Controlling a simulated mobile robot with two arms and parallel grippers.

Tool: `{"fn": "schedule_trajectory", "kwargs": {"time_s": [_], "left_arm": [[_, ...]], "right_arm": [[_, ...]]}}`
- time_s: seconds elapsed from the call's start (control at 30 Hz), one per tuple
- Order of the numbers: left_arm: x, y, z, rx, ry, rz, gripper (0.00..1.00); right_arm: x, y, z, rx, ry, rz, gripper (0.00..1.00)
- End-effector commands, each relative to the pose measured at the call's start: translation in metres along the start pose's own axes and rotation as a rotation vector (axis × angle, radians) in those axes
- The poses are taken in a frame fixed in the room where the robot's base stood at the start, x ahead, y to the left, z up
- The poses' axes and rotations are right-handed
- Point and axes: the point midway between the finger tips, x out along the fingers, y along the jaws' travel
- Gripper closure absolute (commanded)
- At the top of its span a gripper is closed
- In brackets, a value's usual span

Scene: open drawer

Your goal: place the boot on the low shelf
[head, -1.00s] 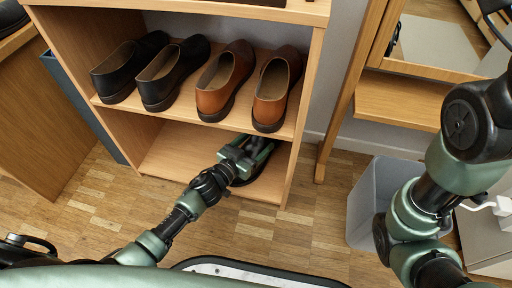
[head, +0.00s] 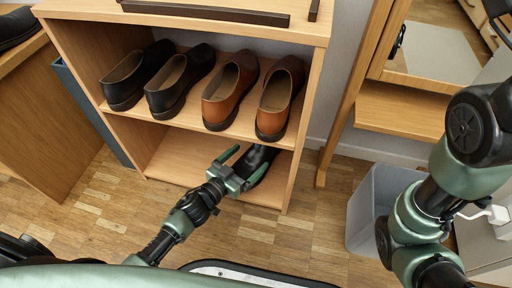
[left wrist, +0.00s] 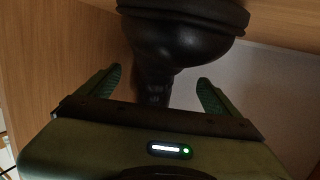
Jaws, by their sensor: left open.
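The black boot (head: 262,160) is in the low compartment of the shelf unit, near its right side, over the low shelf (head: 172,158). My left gripper (head: 245,160) is open at the front of that compartment, with its fingers spread at the near side of the boot. In the left wrist view the boot (left wrist: 185,42) is ahead of the gripper (left wrist: 160,90). Its narrow part points in between the two fingers, with gaps on both sides. The boot's underside contact with the shelf is hidden. My right gripper is out of view.
Black shoes (head: 180,82) and brown shoes (head: 231,92) fill the shelf above. The unit's right side panel (head: 303,125) is close to the boot. A grey bin (head: 372,205) stands at the right. The left part of the low shelf is clear.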

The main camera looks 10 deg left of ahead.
Motion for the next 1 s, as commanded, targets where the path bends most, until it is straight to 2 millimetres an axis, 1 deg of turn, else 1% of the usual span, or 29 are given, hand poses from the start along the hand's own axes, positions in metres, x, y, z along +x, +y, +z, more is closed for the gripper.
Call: {"fn": "schedule_trajectory", "kwargs": {"time_s": [0.03,0.1,0.2,0.33,0.5,0.93,1.0], "left_arm": [[-0.013,0.000,-0.003,-0.003,-0.005,-0.001,0.07],[-0.027,0.000,-0.003,-0.003,-0.003,0.000,0.07],[-0.042,0.000,-0.002,-0.002,-0.002,0.000,0.07],[-0.055,0.000,-0.001,-0.001,-0.001,0.000,0.07],[-0.059,0.000,-0.001,0.000,0.001,0.000,0.07],[-0.058,0.000,0.000,0.000,0.001,0.000,0.07],[-0.059,0.000,-0.003,0.000,0.001,0.000,0.07]], "right_arm": [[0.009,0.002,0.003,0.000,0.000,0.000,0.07],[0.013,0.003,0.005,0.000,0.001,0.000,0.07],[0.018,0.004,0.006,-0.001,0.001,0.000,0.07],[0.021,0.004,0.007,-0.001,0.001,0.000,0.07],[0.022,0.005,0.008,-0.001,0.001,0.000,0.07],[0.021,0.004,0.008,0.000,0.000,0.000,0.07],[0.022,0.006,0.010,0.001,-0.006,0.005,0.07]]}}
